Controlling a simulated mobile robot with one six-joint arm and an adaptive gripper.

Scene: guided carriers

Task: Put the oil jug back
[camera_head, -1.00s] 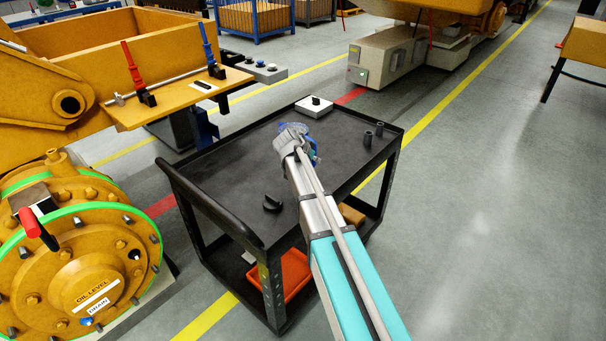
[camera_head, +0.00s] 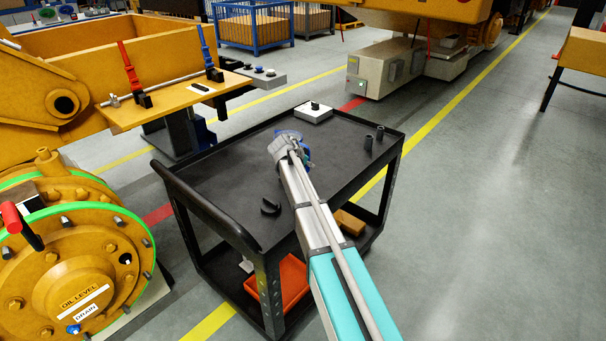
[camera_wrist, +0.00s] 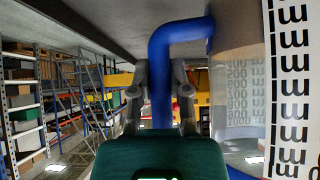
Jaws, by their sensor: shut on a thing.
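The oil jug (camera_wrist: 232,85) is a clear vessel with a white millilitre scale. Its blue handle (camera_wrist: 160,85) runs between my fingers in the wrist view. My gripper (camera_wrist: 160,98) is shut on this handle. In the head view my gripper (camera_head: 287,146) is over the far middle of the black cart's top (camera_head: 235,170). Only small blue and clear parts of the jug show around it there, the rest being hidden by my arm. I cannot tell whether the jug touches the cart top.
The cart top holds a white box with a black knob (camera_head: 313,113), two small dark cylinders (camera_head: 368,143) and a black curved piece (camera_head: 270,207). An orange bin (camera_head: 283,285) sits on its lower shelf. A yellow drum-shaped housing (camera_head: 75,270) stands at left.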

